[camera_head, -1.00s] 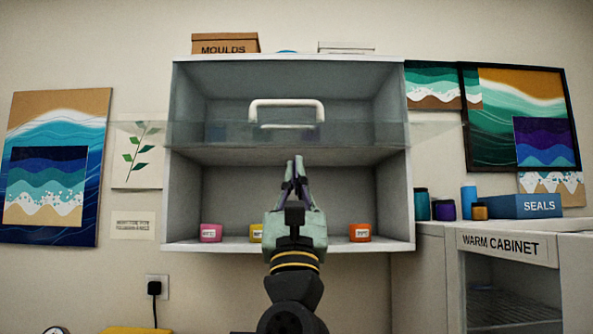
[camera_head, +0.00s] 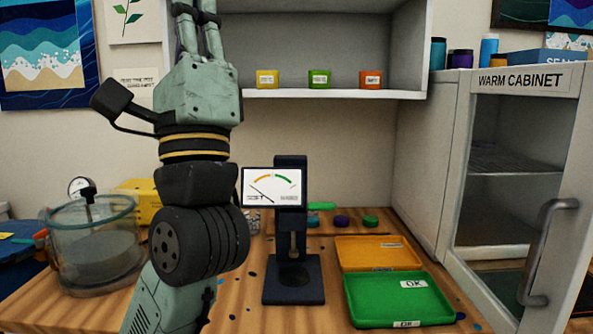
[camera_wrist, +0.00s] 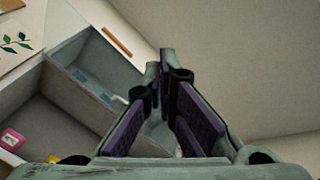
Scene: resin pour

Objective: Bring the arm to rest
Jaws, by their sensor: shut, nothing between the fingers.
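My gripper (camera_head: 198,25) points up in front of the left side of the wall shelf box, with its fingertips cut off by the top edge of the head view. In the wrist view its two purple-padded fingers (camera_wrist: 165,65) come together at the tips with nothing between them. My arm stands raised over the left part of the workbench. It hides part of the shelf and the bench behind it.
A dial gauge (camera_head: 272,187), green tray (camera_head: 400,300), orange tray (camera_head: 378,253) and glass vessel (camera_head: 95,245) are on the bench. The warm cabinet (camera_head: 520,82) stands right.

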